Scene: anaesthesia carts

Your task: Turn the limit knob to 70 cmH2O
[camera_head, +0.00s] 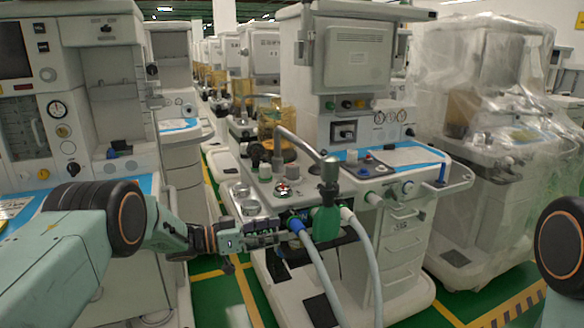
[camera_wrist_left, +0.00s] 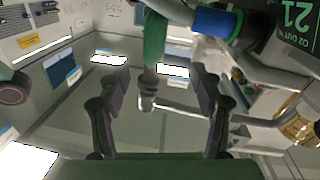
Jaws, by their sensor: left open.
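The anaesthesia cart (camera_head: 345,125) stands in the middle of the head view. A small round knob with red and green marks (camera_head: 283,188) sits on its work surface; it may be the limit knob, but its scale is too small to read. My left gripper (camera_head: 272,236) is open, below and in front of this knob, beside the green breathing bag (camera_head: 326,222). In the left wrist view its fingers (camera_wrist_left: 160,75) are spread, and the green bag (camera_wrist_left: 155,45) shows between or beyond them. No limit knob is clear there. My right gripper is out of view.
A metal bag arm (camera_head: 302,147) and pale hoses (camera_head: 366,258) crowd the left gripper. A blue hose connector (camera_wrist_left: 215,22) shows in the wrist view. A second cart (camera_head: 108,100) stands left and a plastic-wrapped cart (camera_head: 480,130) right. Green floor (camera_head: 222,290) lies between.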

